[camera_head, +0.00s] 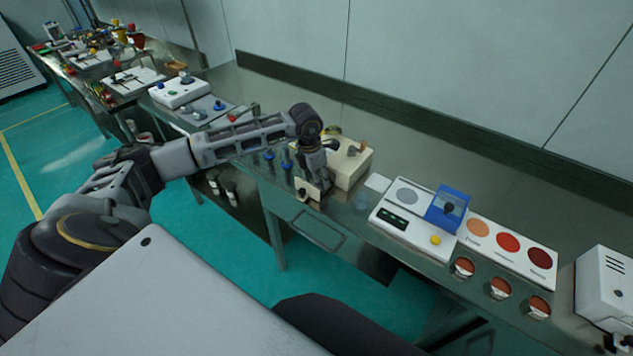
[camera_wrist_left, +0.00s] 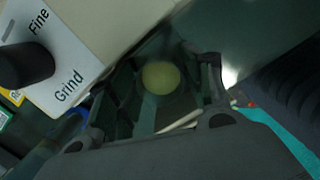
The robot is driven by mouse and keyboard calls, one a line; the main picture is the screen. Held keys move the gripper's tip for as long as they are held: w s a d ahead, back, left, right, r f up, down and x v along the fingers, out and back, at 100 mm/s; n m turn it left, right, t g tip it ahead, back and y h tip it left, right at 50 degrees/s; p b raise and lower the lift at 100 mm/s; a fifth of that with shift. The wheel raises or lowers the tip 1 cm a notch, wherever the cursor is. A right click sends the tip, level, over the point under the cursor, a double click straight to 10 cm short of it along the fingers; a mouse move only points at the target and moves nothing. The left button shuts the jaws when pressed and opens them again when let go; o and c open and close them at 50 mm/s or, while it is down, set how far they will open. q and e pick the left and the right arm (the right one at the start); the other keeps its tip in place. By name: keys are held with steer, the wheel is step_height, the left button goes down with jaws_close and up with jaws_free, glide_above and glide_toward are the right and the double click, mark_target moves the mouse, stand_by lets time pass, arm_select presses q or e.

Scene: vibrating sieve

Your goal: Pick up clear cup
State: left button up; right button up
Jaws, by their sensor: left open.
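My left gripper (camera_head: 316,180) points down beside the cream grinder-like machine (camera_head: 348,168) on the bench. In the left wrist view its two fingers are open, with a pale yellow round patch (camera_wrist_left: 160,78) between them. The patch looks like contents or the bottom of a see-through vessel; the vessel's walls are too dark to make out. A faint clear cup (camera_head: 361,201) stands on the bench right of the gripper in the head view. I cannot tell whether these are the same cup. My right gripper is out of view.
The machine's panel with a black knob (camera_wrist_left: 24,62), marked "Fine" and "Grind", is close to the fingers. A white scale (camera_head: 408,226) with a blue box (camera_head: 447,208), a colour card (camera_head: 508,243) and several small cups stand farther right. A white machine (camera_head: 605,290) is at the right edge.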

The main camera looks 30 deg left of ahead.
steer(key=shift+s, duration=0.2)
arm_select(q)
steer(key=shift+c, duration=0.6)
steer(key=c, duration=0.6)
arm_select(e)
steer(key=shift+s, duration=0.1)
arm_select(q)
steer(key=shift+r, duration=0.2)
